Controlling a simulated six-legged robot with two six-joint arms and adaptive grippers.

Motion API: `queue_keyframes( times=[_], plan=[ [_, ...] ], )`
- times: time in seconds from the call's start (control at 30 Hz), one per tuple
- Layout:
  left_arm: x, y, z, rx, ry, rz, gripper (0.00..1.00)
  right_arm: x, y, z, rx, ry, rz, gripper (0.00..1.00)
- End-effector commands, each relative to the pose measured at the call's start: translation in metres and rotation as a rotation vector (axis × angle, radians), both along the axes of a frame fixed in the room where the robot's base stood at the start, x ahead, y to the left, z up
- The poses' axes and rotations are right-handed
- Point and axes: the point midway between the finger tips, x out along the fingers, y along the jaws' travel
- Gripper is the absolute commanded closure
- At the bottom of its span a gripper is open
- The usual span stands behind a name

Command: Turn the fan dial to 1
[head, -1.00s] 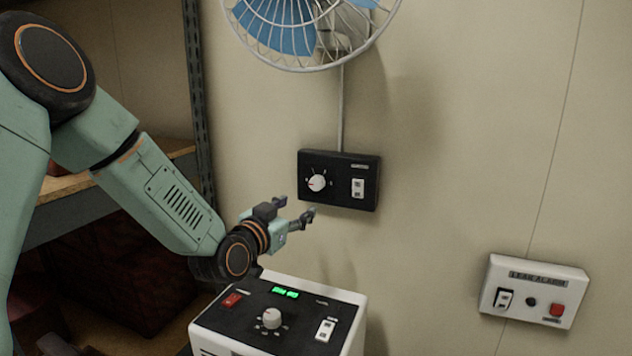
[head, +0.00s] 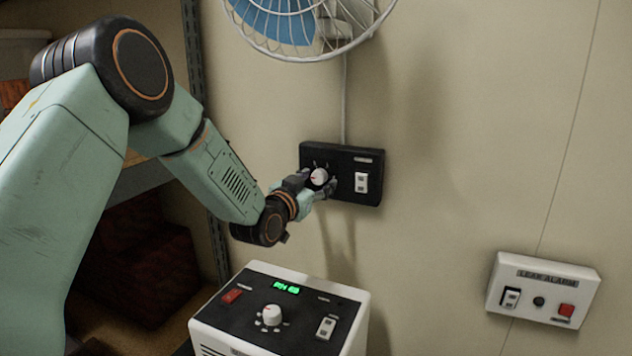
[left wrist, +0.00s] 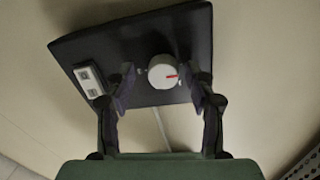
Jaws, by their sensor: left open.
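The fan dial (head: 319,176) is a white round knob with a red pointer mark, on the left part of a black wall box (head: 345,193). My left gripper (head: 318,184) is at the box, with its open fingers on either side of the dial. In the left wrist view the dial (left wrist: 163,71) sits between the two fingers (left wrist: 164,90), and a gap shows on both sides. The red mark points right in that view. The numbers around the dial are too small to read. My right gripper is not in view.
A white rocker switch (head: 361,182) is on the same box, right of the dial. The caged fan (head: 300,25) hangs above. A white machine (head: 350,310) with its own knob (head: 272,314) stands below. A leak alarm panel (head: 543,290) is at the lower right.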

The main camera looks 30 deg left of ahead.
Motion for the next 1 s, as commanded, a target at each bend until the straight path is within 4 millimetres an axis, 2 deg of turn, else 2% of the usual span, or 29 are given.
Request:
queue_keyframes(
  times=[0.27,0.9,1.0],
  plan=[
    [0.0034,0.0007,0.0002,-0.001,0.000,0.002,0.45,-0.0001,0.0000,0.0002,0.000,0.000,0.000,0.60],
    [0.0028,0.0004,-0.0002,0.000,0.001,0.001,0.98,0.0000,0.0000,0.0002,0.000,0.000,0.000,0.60],
    [0.0028,0.0005,-0.0002,0.001,0.001,0.001,0.99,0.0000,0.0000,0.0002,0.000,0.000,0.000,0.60]
  ],
)
